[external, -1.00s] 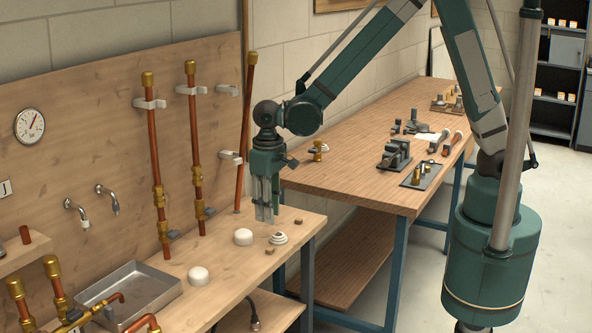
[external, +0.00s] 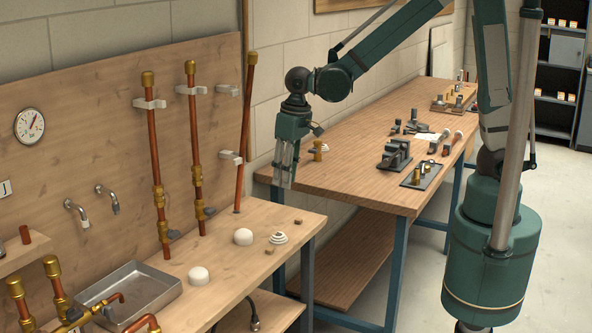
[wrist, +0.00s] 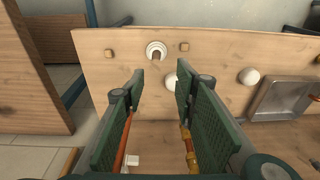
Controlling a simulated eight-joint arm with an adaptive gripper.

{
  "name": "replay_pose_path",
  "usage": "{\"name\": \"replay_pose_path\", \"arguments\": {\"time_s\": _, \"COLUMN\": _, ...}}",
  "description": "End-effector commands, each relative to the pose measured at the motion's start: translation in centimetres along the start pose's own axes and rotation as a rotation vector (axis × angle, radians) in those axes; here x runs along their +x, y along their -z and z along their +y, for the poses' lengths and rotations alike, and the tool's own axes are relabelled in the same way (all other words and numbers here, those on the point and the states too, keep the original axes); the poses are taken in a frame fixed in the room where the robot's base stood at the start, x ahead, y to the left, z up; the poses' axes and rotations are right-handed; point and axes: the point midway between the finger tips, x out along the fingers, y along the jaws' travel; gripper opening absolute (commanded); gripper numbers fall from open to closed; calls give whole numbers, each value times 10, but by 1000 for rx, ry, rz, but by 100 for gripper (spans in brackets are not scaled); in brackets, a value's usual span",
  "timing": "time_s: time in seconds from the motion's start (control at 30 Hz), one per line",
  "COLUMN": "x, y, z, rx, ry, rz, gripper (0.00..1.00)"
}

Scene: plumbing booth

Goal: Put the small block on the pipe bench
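Two small brown blocks lie on the pipe bench (external: 225,262); I cannot tell which one the task means. One block (external: 270,250) is near the front edge, beside a white stepped disc (external: 279,238). The other block (external: 298,222) lies farther back to the right. In the wrist view the blocks show near the far edge, one (wrist: 184,46) right of the disc (wrist: 156,47) and one (wrist: 108,53) left of it. My gripper (external: 281,184) hangs above the bench's right end, fingers down. The wrist view shows its finger pads (wrist: 160,88) apart, with nothing between them.
Two white domes (external: 243,237) (external: 198,276) and a metal tray (external: 130,288) stand on the pipe bench. Copper pipes (external: 196,150) rise along its back. A second workbench (external: 345,185) to the right carries a vise (external: 395,154) and other fittings.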

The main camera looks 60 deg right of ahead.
Motion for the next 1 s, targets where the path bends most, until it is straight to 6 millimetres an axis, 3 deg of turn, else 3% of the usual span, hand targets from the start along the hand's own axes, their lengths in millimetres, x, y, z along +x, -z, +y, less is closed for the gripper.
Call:
{"name": "replay_pose_path", "arguments": {"time_s": 0.5, "x": -73, "y": -27, "z": 77, "rx": 0, "ry": 26, "rz": 125, "gripper": 29}}
{"name": "replay_pose_path", "arguments": {"time_s": 1.0, "x": -122, "y": -68, "z": 142, "rx": -3, "ry": 27, "rz": 249, "gripper": 29}}
